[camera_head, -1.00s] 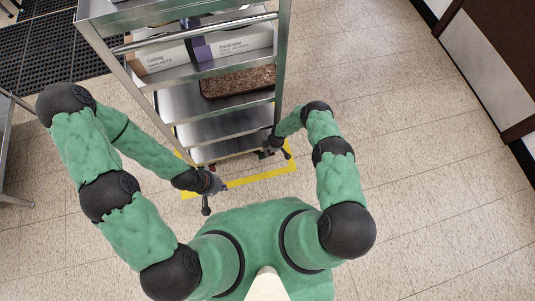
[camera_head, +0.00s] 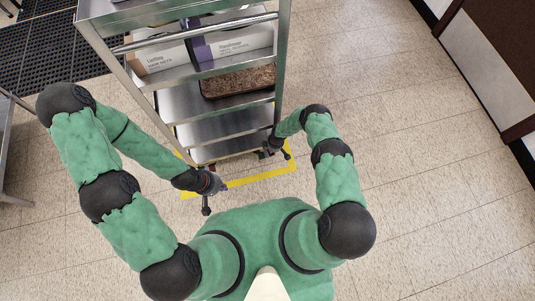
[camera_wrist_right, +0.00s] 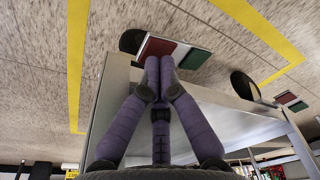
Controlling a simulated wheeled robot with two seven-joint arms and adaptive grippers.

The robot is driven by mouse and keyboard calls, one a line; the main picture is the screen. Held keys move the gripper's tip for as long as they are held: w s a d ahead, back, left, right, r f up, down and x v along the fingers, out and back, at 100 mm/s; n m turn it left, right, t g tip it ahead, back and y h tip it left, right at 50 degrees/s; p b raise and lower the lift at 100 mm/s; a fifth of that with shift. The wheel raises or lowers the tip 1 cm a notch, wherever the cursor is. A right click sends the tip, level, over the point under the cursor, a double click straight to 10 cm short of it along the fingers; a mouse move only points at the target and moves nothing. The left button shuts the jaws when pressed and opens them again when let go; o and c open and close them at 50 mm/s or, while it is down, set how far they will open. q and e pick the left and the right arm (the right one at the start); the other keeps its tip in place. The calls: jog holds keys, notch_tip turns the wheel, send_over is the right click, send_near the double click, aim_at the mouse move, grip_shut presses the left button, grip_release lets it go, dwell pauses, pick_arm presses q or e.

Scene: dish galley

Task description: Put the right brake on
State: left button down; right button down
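A steel shelf cart (camera_head: 225,127) stands in front of me. In the right wrist view, a red pedal (camera_wrist_right: 157,47) and a green pedal (camera_wrist_right: 191,57) sit side by side at a dark caster wheel (camera_wrist_right: 131,41) by the cart's corner. My right gripper (camera_wrist_right: 159,63) has its fingers drawn together, tips in front of these pedals, nothing between them; I cannot tell whether they touch. In the head view my right gripper (camera_head: 276,151) is low at the cart's near right corner, hiding that brake. My left gripper (camera_head: 213,194) is low at the near left corner, fingers spread and empty.
Another caster with a red pedal (camera_wrist_right: 285,97) and green pedal (camera_wrist_right: 299,106) shows in the right wrist view. Yellow floor tape (camera_head: 262,177) runs around the cart's base. Boxes (camera_head: 235,41) and a brown tray (camera_head: 238,82) are on the shelves. Floor on the right is clear.

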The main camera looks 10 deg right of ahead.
jog(key=shift+f, duration=0.9)
dwell(0.4)
jog(key=shift+r+p, duration=2.85)
jog(key=shift+r, duration=0.7)
jog(key=s+a+r+m, duration=0.1)
jog(key=s+r+m, duration=0.4)
jog(key=r, duration=0.6)
jog(key=s+a+r+m+y+p, duration=0.1)
jog(key=s+r+m, duration=0.4)
jog(key=s+r, duration=0.5)
jog(key=s+a+r+m+y, duration=0.1)
jog(key=s+a+r+m, duration=0.2)
jog(key=s+r, duration=0.4)
notch_tip(320, 180, up, 6)
jog(key=shift+s+f+m+p, duration=0.2)
jog(key=shift+s+m+p, duration=0.15)
jog(key=shift+m, duration=0.55)
jog(key=shift+a, duration=0.1)
